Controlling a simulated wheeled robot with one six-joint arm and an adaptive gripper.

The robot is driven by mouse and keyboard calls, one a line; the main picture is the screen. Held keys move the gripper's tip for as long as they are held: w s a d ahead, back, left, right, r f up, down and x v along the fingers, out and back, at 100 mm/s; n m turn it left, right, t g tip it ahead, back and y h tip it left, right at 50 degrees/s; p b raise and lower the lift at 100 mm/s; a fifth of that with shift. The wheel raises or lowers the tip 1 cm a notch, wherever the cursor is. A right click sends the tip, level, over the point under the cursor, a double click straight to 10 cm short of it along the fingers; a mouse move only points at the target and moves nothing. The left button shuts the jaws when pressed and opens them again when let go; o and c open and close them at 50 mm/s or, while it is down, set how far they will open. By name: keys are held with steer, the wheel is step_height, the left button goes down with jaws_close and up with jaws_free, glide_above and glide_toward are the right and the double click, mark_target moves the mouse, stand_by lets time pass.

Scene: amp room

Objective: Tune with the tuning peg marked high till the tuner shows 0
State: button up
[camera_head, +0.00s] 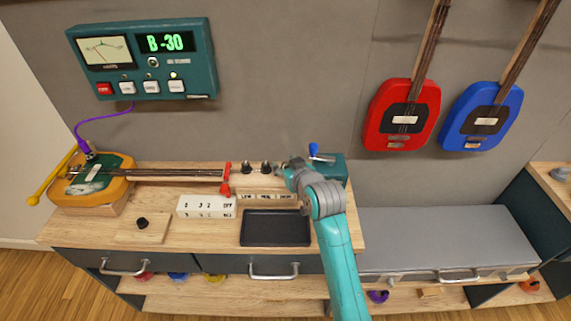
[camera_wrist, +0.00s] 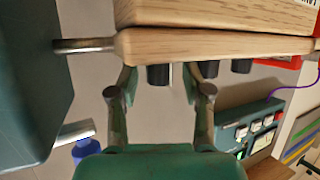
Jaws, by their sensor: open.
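The tuner (camera_head: 143,60) on the wall reads B -30 in green. The stringed instrument (camera_head: 95,178) lies on the bench, its neck pointing right to a wooden headstock, which fills the top of the wrist view (camera_wrist: 215,45). Dark pegs (camera_head: 247,168) stand along the headstock, above a label strip (camera_head: 264,197) whose right end appears to read high. My gripper (camera_head: 287,170) is at the right end of the headstock and hides the rightmost peg in the head view. In the wrist view my open fingers (camera_wrist: 158,82) stand either side of the end peg (camera_wrist: 158,75), with gaps visible.
A teal block (camera_head: 333,170) with a blue-knobbed lever (camera_head: 314,150) stands just right of my gripper. A black tray (camera_head: 275,228) and a white label block (camera_head: 207,206) lie in front. Red (camera_head: 402,115) and blue (camera_head: 483,117) instruments hang at right.

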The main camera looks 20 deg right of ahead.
jaws_close()
steer(key=shift+m+h, duration=0.3)
steer(key=shift+h, duration=0.1)
steer(key=shift+a+m+h, duration=0.15)
steer(key=shift+m+h, duration=0.75)
steer(key=m+g+h, duration=0.1)
steer(key=m+h, duration=0.2)
steer(key=h, duration=0.1)
steer(key=m+g+h, duration=0.4)
steer(key=m+h, duration=0.1)
steer(key=m, duration=0.1)
steer(key=shift+g, duration=0.3)
steer(key=shift+m+h, duration=0.3)
